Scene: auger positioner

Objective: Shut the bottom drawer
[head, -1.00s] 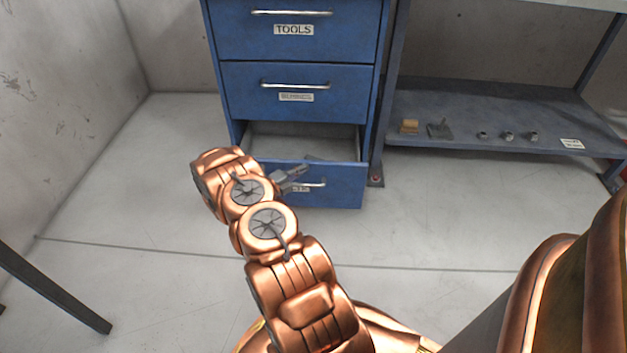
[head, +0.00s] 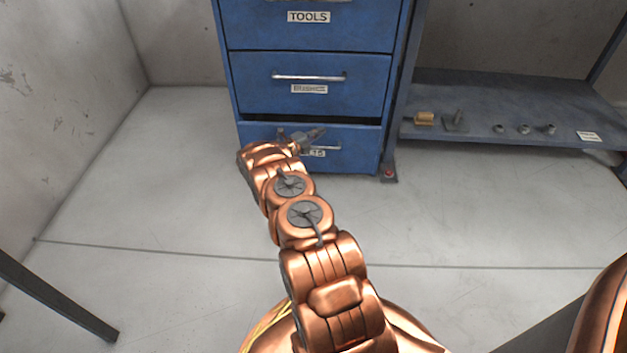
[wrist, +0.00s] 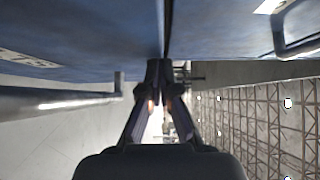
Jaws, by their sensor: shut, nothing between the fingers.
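The bottom drawer (head: 358,160) of the blue cabinet stands out only slightly, with a narrow dark gap above its front. Its label and handle are partly hidden by my arm in the head view. My gripper (head: 318,133) is shut and empty at the upper part of the drawer front. In the wrist view my gripper's fingertips (wrist: 163,68) are at the blue fronts, by the dark seam. The bottom drawer's handle (wrist: 60,99) shows left of them. I cannot tell whether the fingertips touch the front.
The middle drawer (head: 310,80) and the tools drawer (head: 305,35) above look shut. A metal shelf (head: 480,90) with several small parts stands right of the cabinet. A dark leg (head: 60,305) is at lower left. The floor left of the cabinet is clear.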

